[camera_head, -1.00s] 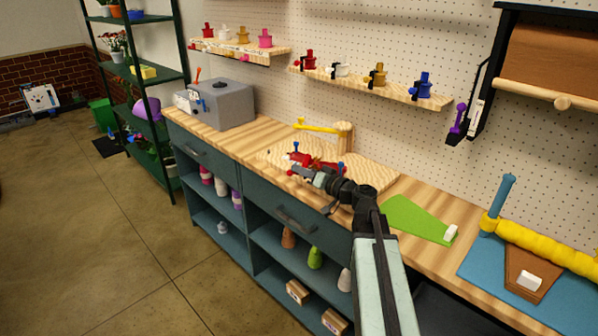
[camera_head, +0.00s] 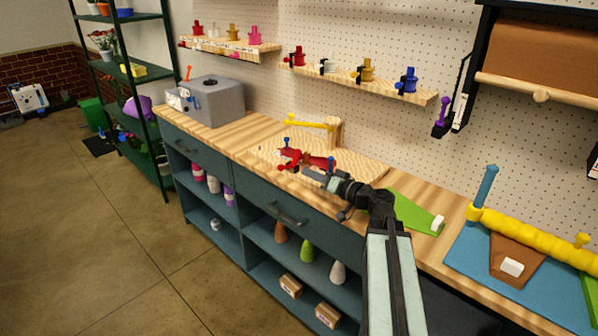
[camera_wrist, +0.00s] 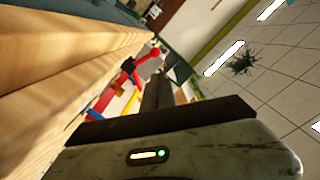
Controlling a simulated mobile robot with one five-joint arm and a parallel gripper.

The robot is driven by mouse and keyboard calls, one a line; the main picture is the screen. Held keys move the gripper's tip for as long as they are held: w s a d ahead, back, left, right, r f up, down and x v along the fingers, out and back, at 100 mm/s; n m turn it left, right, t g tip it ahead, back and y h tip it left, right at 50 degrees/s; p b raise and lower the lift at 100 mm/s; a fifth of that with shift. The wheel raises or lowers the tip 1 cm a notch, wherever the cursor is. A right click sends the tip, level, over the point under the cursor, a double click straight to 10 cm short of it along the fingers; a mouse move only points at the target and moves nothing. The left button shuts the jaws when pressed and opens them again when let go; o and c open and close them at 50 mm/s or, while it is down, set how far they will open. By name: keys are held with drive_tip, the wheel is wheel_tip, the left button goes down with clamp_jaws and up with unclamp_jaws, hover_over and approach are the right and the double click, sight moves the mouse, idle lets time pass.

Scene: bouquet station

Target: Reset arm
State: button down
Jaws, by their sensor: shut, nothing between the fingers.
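My gripper (camera_head: 312,176) is shut and empty in the head view, low over the front of the wooden workbench (camera_head: 236,134). It is close to a red tool with blue-tipped parts (camera_head: 300,158) on a wooden board; whether it touches that tool I cannot tell. My arm reaches up from the bottom of the head view. In the wrist view the dark gripper (camera_wrist: 157,92) points along the bench edge, with red, yellow and blue parts (camera_wrist: 128,80) to its left. The wooden surface (camera_wrist: 60,85) fills the left of that view, tilted.
A yellow-armed wooden post (camera_head: 333,132) stands behind the red tool. A grey box machine (camera_head: 208,100) sits at the left end. A green sheet (camera_head: 412,212) and a blue mat (camera_head: 470,250) lie to the right. Open floor (camera_head: 90,220) is at the left.

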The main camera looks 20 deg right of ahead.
drive_tip(key=shift+s+d, duration=0.45)
drive_tip(key=shift+a, duration=0.1)
